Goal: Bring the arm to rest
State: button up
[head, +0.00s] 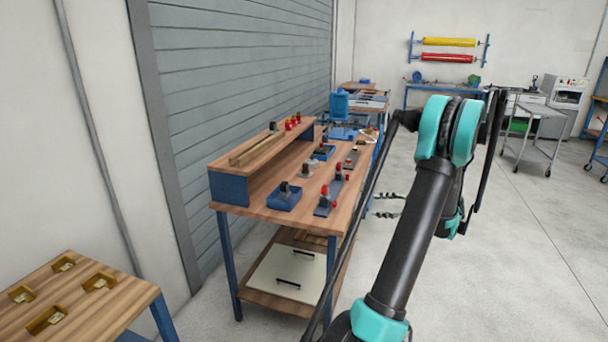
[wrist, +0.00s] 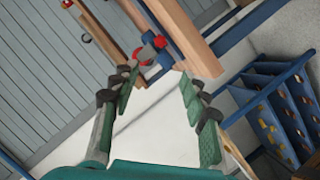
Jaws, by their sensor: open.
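My arm (head: 415,230), black with teal joints, rises from the bottom of the head view and bends over at the elbow, right of the workbench. My gripper (wrist: 160,77) shows in the wrist view with its two green-padded fingers spread apart. Nothing is between the fingers. A pale surface lies beyond them, with a wooden edge and blue parts past the fingertips. I cannot make out the gripper clearly in the head view.
A wooden workbench (head: 262,212) with blue legs holds blue trays and several small fixtures. A wooden table (head: 75,305) with yellow holders stands at lower left. A blue rack (wrist: 275,110) is at right in the wrist view.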

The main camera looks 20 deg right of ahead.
jog(key=s+a+m+g+h, duration=0.2)
jog(key=a+m+g, duration=0.15)
jog(key=a, duration=0.85)
jog(key=s+a+m+g+h, duration=0.1)
jog(key=s+a+m+g, duration=0.2)
jog(key=a, duration=0.8)
jog(key=s+a+f+m+h, duration=0.3)
jog(key=s+a+m, duration=0.1)
jog(key=s, duration=0.5)
jog(key=s+a+f+m+h, duration=0.2)
jog(key=s+a+m, duration=0.3)
jog(key=s, duration=0.5)
jog(key=shift+s+a+f+m+h, duration=0.35)
jog(key=shift+m+h, duration=0.2)
jog(key=shift+h, duration=0.25)
